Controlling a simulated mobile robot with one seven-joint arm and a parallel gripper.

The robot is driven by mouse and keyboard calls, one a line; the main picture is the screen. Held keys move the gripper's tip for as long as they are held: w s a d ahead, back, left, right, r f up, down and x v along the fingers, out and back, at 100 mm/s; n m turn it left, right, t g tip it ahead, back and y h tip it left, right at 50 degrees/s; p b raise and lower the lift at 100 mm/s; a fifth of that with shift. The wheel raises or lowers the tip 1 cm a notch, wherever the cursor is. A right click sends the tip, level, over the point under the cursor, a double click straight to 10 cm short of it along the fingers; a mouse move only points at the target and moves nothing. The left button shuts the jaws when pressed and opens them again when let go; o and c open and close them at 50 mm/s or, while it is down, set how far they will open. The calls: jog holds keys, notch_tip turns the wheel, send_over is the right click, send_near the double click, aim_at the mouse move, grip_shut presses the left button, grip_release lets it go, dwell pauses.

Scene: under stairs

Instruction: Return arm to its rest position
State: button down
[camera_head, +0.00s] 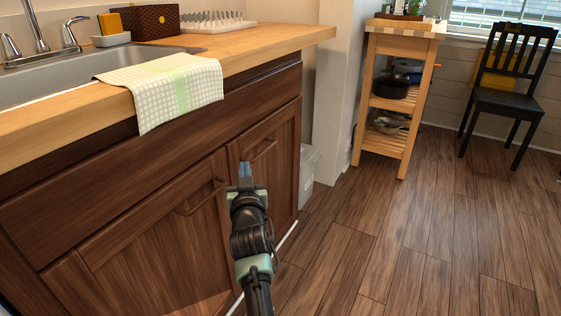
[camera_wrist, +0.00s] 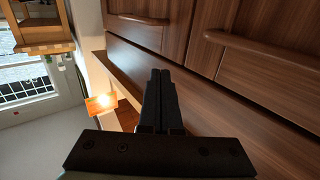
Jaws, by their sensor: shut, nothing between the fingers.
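My gripper (camera_wrist: 160,75) is shut and empty in the wrist view, its two fingers side by side. In the head view my gripper (camera_head: 245,168) is in front of the brown sink cabinet (camera_head: 130,222), close to its right door (camera_head: 283,175). Both cabinet doors look closed. The right door's handle (camera_head: 264,150) is just above and right of the fingertips, and the left door's handle (camera_head: 200,198) is to their left. I cannot tell in the head view whether the fingertips touch the door. My arm comes up from the bottom edge of the head view.
A checked towel (camera_head: 170,88) hangs over the counter edge (camera_head: 270,47) above the doors. A pale bin (camera_head: 308,175) stands past the cabinet. A wooden cart (camera_head: 398,90) and a black chair (camera_head: 505,85) are farther back. The wood floor (camera_head: 430,235) at right is clear.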

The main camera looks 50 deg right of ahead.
jog(key=s+d+p, duration=0.1)
jog(key=s+p, duration=0.2)
jog(key=s, duration=0.4)
jog(key=shift+d+f+p, duration=0.15)
jog(key=shift+d+p, duration=0.05)
jog(key=shift+p, duration=0.15)
jog(key=w+a+r+n+t+y, duration=0.2)
jog(key=a+r+t, duration=0.2)
jog(key=a+r, duration=0.95)
jog(key=w+a+r+n+t+y, duration=0.2)
jog(key=a+r+t, duration=0.2)
jog(key=a+r, duration=1)
jog(key=s+a+r+n+t+y+p, duration=0.1)
jog(key=s+a+r+n+t+y, duration=0.2)
jog(key=s+a+r, duration=0.7)
jog(key=s+a+r+n+t+y+p, duration=0.1)
jog(key=s+a+r+t+y, duration=0.2)
jog(key=s+a+r+y, duration=0.45)
notch_tip(320, 180, up, 41)
jog(key=d+h+p, duration=0.1)
jog(key=h+p, duration=0.2)
jog(key=p, duration=3.4)
jog(key=shift+w+d+f, duration=0.2)
jog(key=shift+w+d, duration=0.1)
jog(key=shift+d, duration=0.05)
